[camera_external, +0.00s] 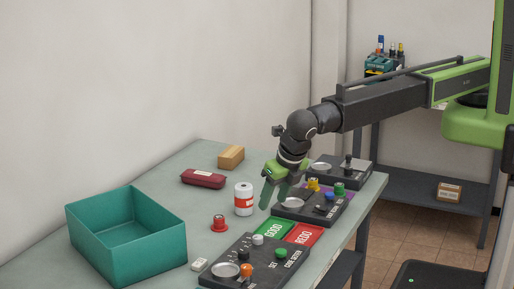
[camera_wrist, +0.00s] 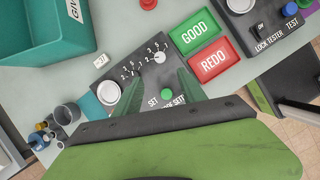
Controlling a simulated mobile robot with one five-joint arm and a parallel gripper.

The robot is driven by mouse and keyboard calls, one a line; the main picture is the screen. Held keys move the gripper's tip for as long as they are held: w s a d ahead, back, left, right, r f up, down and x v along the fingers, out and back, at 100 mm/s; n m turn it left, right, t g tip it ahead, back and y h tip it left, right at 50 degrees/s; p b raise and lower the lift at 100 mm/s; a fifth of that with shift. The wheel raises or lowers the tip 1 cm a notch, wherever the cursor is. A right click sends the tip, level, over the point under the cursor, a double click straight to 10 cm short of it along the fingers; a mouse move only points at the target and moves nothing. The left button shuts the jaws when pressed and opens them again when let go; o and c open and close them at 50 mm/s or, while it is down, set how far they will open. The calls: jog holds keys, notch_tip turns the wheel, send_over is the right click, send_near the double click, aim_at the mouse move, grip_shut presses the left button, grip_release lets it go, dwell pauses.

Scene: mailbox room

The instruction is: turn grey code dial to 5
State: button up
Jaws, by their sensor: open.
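The code setter (camera_external: 236,252) is a dark box at the table's front edge, with a pale round plate and small knobs. In the wrist view, the code setter (camera_wrist: 122,67) shows printed numbers around its dials and a light knob (camera_wrist: 159,57) near the 3 to 6 marks. I take this knob for the grey code dial, but its pointer is too small to read. My gripper (camera_external: 272,195) is open and empty above the table, beyond the code setter in the external view. In the wrist view its green fingers (camera_wrist: 160,92) overlap the code setter's face and hide part of it.
A green GOOD pad (camera_external: 271,231) and red REDO pad (camera_external: 304,234) lie beside the code setter. A teal bin (camera_external: 115,255), a red button (camera_external: 219,224) and a white-red can (camera_external: 243,200) stand left. The lock tester (camera_wrist: 262,22) is to the right.

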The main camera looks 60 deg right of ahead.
aim_at(258, 237)
jog(key=b+x, duration=1.1)
jog(key=x, duration=0.2)
jog(key=shift+f, duration=0.45)
jog(key=shift+w+f+b, duration=0.3)
jog(key=shift+b, duration=0.25)
jog(key=shift+r, duration=0.1)
grip_shut()
